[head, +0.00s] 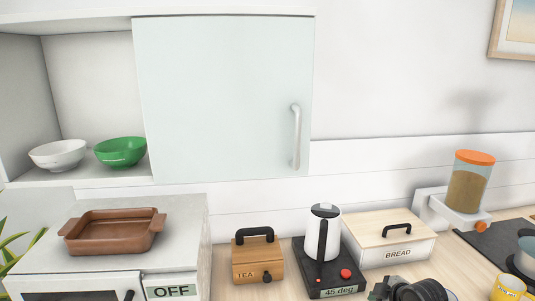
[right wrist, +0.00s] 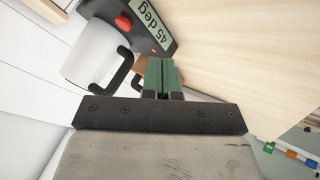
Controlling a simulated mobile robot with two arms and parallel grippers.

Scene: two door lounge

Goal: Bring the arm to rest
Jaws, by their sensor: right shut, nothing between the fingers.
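My right gripper (right wrist: 162,74) shows in the right wrist view with its two green fingers shut together and nothing between them. It is over the counter near the kettle base (right wrist: 161,32) with its "45 deg" display. In the head view a dark part of my right arm shows at the bottom edge, right of the kettle base (head: 327,292); the fingers cannot be made out there. My left gripper is in neither view.
A white kettle (head: 322,235) stands on the base. A tea box (head: 257,266) is left, a bread box (head: 388,245) right. A brown dish (head: 113,232) sits on the oven (head: 190,228). A cabinet door (head: 225,95) is shut above. Bare counter (head: 455,270) lies right.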

